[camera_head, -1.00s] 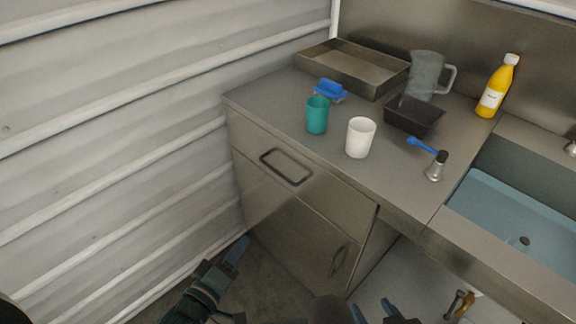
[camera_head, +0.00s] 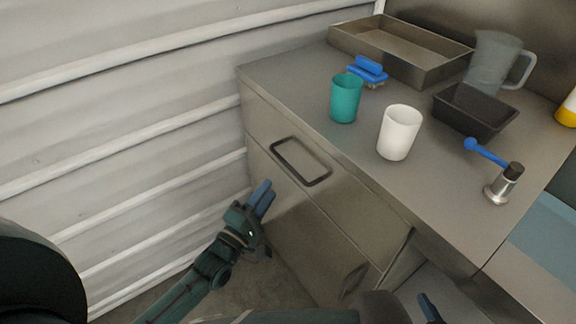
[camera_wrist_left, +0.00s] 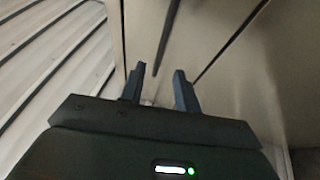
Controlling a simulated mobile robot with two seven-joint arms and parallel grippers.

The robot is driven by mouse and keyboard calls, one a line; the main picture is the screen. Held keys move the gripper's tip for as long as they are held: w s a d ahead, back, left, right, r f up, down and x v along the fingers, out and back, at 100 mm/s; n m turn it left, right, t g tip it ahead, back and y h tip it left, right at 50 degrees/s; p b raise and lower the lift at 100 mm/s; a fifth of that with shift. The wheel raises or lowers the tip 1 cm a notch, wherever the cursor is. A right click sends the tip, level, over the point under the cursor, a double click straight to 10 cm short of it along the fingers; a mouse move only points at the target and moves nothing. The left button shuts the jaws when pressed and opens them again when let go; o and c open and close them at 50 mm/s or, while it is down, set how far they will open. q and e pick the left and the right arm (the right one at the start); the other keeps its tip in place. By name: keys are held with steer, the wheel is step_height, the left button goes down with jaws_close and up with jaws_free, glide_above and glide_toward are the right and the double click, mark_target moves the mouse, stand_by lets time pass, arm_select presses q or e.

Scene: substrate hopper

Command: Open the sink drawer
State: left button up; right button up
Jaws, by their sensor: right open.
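The drawer (camera_head: 350,207) is the upper front of the steel counter unit, with a dark rectangular loop handle (camera_head: 325,181). The drawer looks shut. My left gripper (camera_head: 264,196) is below and left of the handle, apart from it, in front of the cabinet. In the left wrist view its two fingers (camera_wrist_left: 159,72) are spread with nothing between them. A dark bar runs ahead of them there; I cannot tell whether it is the handle. My right gripper (camera_head: 430,308) shows only partly at the bottom edge, below the counter and away from the drawer; it is open.
A corrugated wall (camera_head: 130,130) stands close on the left. On the counter are a teal cup (camera_head: 346,98), white cup (camera_head: 399,133), blue brush (camera_head: 367,72), metal tray (camera_head: 395,60), black container (camera_head: 474,112) and pitcher (camera_head: 492,65). A lower door has a handle (camera_head: 353,281).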

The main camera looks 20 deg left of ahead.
mark_target(287, 164)
arm_select(q)
steer(key=x, duration=0.9)
steer(key=shift+w+d, duration=0.15)
steer(key=shift+w, duration=0.25)
steer(key=shift+c, duration=0.2)
jaws_close()
